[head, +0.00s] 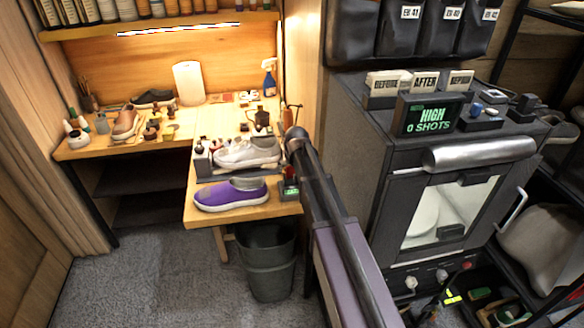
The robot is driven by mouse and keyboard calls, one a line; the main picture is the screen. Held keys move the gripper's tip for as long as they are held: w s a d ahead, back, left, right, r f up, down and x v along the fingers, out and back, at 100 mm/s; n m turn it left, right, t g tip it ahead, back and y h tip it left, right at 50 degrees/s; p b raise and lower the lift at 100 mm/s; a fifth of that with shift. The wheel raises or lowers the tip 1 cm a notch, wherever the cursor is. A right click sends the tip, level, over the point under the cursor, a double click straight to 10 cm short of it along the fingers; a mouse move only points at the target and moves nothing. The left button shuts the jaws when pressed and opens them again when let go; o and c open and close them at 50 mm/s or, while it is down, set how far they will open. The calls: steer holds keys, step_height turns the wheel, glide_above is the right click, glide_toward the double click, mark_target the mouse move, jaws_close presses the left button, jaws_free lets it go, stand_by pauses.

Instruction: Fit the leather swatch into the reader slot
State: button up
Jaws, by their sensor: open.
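A small dark device with a green-lit face (291,190) sits at the right edge of the front table, partly behind my arm. It may be the reader; its slot is too small to make out. Several small flat coloured pieces (226,97) lie at the back of the bench, but I cannot tell whether one is the leather swatch. My dark arm link runs up from the bottom to a rounded joint beside the table. My gripper does not show in this view.
A purple shoe (231,195) and a white sneaker (247,153) stand on the front table (262,211). A grey bin (267,270) stands below. A dark cabinet (386,179) with a green display (429,119) fills the right. Carpet is clear at left.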

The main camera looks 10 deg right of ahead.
steer(key=shift+r, duration=0.2)
step_height(320, 180, up, 9)
steer(key=p, duration=0.9)
stand_by(0.9)
steer(key=s+f+g, duration=0.1)
steer(key=s+g, duration=0.3)
steer(key=s, duration=2.5)
steer(key=shift+f+g, duration=0.2)
steer(key=shift+g, duration=0.1)
steer(key=shift+s, duration=0.1)
